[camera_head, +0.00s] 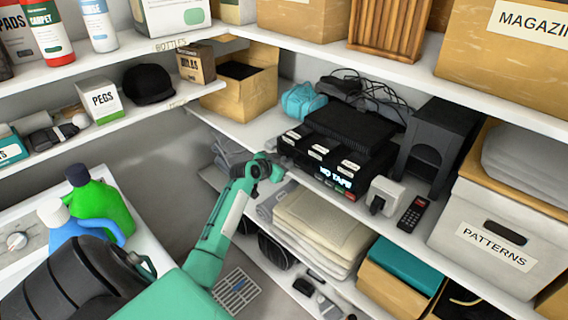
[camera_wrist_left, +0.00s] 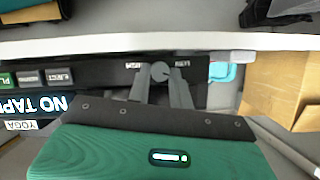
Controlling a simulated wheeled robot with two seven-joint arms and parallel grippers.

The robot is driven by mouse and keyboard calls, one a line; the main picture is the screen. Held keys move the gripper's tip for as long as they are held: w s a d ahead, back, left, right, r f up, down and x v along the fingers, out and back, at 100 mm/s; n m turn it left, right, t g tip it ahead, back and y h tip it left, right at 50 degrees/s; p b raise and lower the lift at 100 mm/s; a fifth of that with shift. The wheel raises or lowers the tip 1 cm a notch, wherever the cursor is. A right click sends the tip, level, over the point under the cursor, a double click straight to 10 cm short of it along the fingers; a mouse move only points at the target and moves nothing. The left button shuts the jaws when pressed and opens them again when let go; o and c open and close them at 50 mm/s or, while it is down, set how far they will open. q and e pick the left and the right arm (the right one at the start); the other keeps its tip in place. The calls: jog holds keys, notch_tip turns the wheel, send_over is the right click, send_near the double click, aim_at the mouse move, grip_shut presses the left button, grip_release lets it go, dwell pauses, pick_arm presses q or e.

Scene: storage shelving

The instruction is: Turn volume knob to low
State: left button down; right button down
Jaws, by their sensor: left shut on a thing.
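The VCR-like black player (camera_head: 318,168) sits on the middle shelf with a lit "NO TAPE" display, which also shows upside down in the left wrist view (camera_wrist_left: 35,104). The round grey volume knob (camera_wrist_left: 161,70) is on its front panel, with small white labels on either side too small to read surely. My left gripper (camera_head: 272,168) is at the left end of the player's front. In the left wrist view its two grey fingers (camera_wrist_left: 161,78) are closed around the knob, one on each side. The knob is hidden by the gripper in the head view. My right gripper is not in view.
A black box with cables (camera_head: 352,126) and a turquoise bundle (camera_head: 301,101) lie above and behind. A white plug-like block (camera_head: 385,196) and a remote (camera_head: 412,215) stand to the right. Folded blankets (camera_head: 318,222) fill the shelf below. A cardboard box (camera_head: 240,90) is at left.

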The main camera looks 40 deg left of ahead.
pick_arm(q)
jog(key=shift+a+f+n+h+b, duration=0.1)
jog(key=shift+a+n+h+b, duration=0.1)
jog(key=shift+n+h+b, duration=0.9)
jog(key=shift+a+n+h+b, duration=0.15)
jog(key=shift+n+h+b, duration=0.45)
jog(key=shift+n+b, duration=0.85)
jog(key=c, duration=1.3)
grip_release()
jog(key=shift+o, duration=0.2)
